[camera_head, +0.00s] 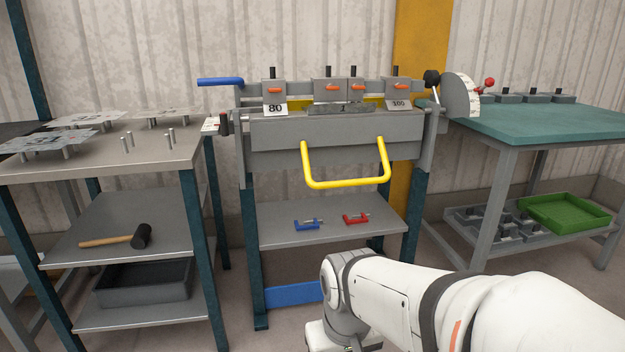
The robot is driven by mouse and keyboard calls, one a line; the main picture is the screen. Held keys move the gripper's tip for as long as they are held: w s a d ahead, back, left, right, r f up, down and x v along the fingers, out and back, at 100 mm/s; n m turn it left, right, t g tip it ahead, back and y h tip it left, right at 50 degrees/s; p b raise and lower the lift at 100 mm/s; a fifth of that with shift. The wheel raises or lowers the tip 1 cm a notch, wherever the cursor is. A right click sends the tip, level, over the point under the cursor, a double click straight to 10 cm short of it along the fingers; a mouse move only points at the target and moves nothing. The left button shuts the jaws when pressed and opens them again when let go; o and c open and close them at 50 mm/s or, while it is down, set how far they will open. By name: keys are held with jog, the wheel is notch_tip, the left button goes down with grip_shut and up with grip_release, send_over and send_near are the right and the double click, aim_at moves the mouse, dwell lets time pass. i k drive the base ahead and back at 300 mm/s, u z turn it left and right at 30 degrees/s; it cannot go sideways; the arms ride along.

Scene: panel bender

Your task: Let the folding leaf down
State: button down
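The panel bender (424,150) stands in the middle against the wall. Its folding leaf (280,135) is a long grey plate across the front, with its broad face towards me. A yellow U-shaped handle (346,184) is fixed to the leaf and reaches below its lower edge. Nothing touches the handle. Above the leaf is a row of grey clamping blocks with orange levers, with labels 80 (275,108) and 100 (398,104). A grey piece (340,108) lies between them. My white arm enters at bottom right, well below and in front of the handle. My gripper is out of frame.
A blue lever (220,82) sticks out left of the bender. A graduated dial (460,95) is at its right. Blue (308,224) and red (356,218) clamps lie on its shelf. Tables stand either side; the left has a mallet (140,236) below. Space before the handle looks clear.

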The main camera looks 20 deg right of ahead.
aim_at(289, 132)
jog(key=z, duration=0.2)
jog(key=i, duration=1)
